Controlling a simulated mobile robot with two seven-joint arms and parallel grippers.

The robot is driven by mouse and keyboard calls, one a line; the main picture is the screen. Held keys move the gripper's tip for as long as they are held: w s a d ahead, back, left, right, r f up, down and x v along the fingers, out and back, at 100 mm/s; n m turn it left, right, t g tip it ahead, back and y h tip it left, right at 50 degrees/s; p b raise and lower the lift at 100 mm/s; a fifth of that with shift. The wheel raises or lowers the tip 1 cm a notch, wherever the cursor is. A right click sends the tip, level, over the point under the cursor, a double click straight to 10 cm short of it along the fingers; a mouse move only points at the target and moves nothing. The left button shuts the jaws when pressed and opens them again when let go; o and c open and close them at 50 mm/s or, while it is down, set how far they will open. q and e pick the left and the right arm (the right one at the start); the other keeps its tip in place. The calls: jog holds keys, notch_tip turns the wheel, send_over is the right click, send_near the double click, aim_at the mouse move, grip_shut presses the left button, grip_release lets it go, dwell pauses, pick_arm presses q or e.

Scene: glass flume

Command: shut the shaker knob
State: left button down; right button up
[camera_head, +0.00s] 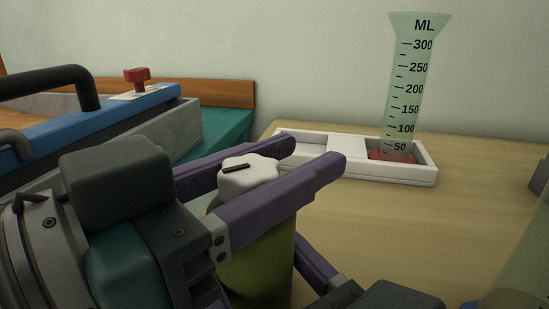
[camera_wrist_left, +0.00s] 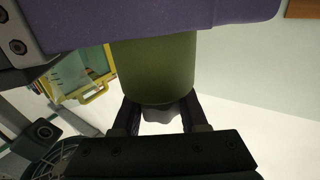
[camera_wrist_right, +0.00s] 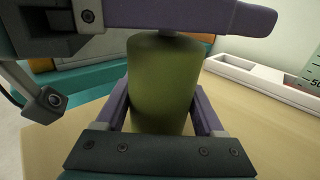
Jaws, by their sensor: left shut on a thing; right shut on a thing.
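The shaker is an olive-green cylinder (camera_head: 262,262) with a white lobed knob (camera_head: 250,176) on top, marked by a short black bar. My left gripper (camera_head: 308,156) is shut on the knob, one purple finger on each side. The left wrist view shows the knob (camera_wrist_left: 163,114) between its fingers, with the green body (camera_wrist_left: 155,65) beyond it. My right gripper (camera_wrist_right: 160,112) is shut on the green body (camera_wrist_right: 162,80), below the left one. The shaker looks upright; its base is mostly hidden, so I cannot tell whether it touches the table.
A white divided tray (camera_head: 345,147) stands behind on the wooden table (camera_head: 375,235). A tall measuring cylinder (camera_head: 408,95) stands in its right part. A blue-edged flume (camera_head: 140,112) with a red knob (camera_head: 137,77) is at left. The table between the shaker and tray is clear.

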pick_arm(q)
jog(key=shift+r+n+t+y, duration=0.1)
jog(key=shift+n+t+y, duration=0.2)
pick_arm(e)
jog(key=shift+s+a, duration=0.1)
jog(key=shift+a, duration=0.05)
pick_arm(q)
jog(key=shift+c, duration=2.2)
grip_release()
jog(key=shift+a, duration=0.1)
jog(key=shift+a, duration=0.1)
jog(key=v, duration=1.1)
jog(key=shift+s+a, duration=0.25)
jog(key=shift+s, duration=0.05)
pick_arm(e)
jog(key=o, duration=1.5)
